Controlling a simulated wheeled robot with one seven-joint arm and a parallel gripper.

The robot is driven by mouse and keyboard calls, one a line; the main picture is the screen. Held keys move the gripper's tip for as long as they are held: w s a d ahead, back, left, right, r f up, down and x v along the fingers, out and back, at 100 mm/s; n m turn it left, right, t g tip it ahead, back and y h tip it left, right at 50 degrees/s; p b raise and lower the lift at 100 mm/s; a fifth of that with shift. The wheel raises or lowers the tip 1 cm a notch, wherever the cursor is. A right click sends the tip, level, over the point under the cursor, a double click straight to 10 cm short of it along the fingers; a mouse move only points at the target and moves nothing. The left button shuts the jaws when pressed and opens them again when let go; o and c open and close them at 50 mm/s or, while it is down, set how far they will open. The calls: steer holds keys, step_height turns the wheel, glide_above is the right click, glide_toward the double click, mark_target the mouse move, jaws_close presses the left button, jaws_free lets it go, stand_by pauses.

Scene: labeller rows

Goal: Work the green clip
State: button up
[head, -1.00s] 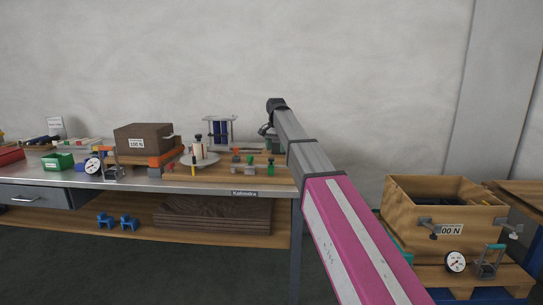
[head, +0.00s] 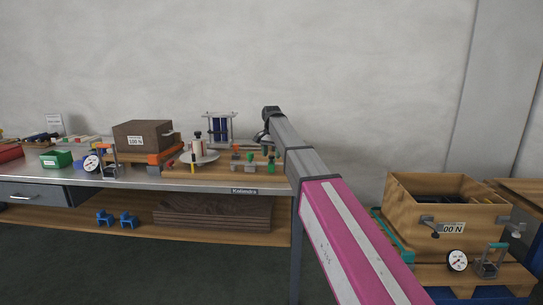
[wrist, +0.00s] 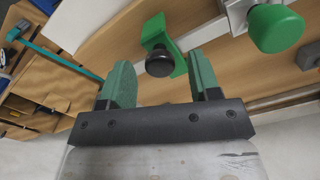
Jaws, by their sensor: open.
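The green clip (wrist: 158,38) is a green bracket with a round black knob, on the edge of a wooden board in the wrist view. It also shows small in the head view (head: 270,163) at the board's right end. My gripper (wrist: 160,64) is open, its two green fingers pointing toward the clip. The black knob appears between the fingertips in the picture; I cannot tell the depth left, and no contact shows. In the head view my gripper (head: 262,137) is small and partly hidden by my arm, above and behind the clip.
A larger green knob (wrist: 275,28) stands beside the clip. The wooden board (head: 220,175) also carries a round plate (head: 199,157). A brown 100 N box (head: 142,135) stands left on the bench. A wooden crate (head: 440,205) is right of the bench.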

steer(key=shift+f, duration=0.35)
jaws_close()
steer(key=shift+s, duration=0.1)
